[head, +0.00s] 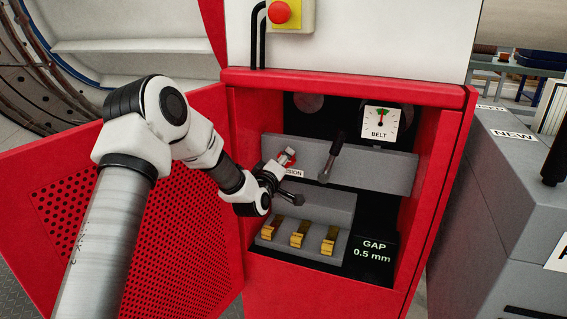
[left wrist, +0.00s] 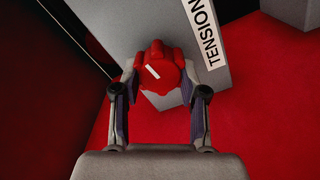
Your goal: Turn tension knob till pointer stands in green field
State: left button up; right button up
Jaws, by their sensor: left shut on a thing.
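The red tension knob (left wrist: 158,72) sits beside the TENSION label (left wrist: 204,33) in the left wrist view. It is lobed and has a white mark that runs slantwise, from upper left to lower right. My left gripper (left wrist: 159,84) is shut on it, one finger on each side. In the head view the knob (head: 288,156) is partly hidden by my left gripper (head: 281,167). The BELT gauge (head: 379,122) is a white dial at the cabinet's upper right. Its pointer stands about upright, at the green field on top; the exact edge is too small to tell. My right gripper is not in view.
The red cabinet (head: 350,82) stands open, with its perforated door (head: 170,235) swung to the left. Below are several brass tabs (head: 298,234) and a GAP 0.5 mm plate (head: 372,252).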

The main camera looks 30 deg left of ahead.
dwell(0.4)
pick_arm(q)
jog(key=o, duration=1.1)
jog(key=shift+o, duration=0.2)
jog(key=v, duration=0.7)
jog(key=shift+s, duration=0.2)
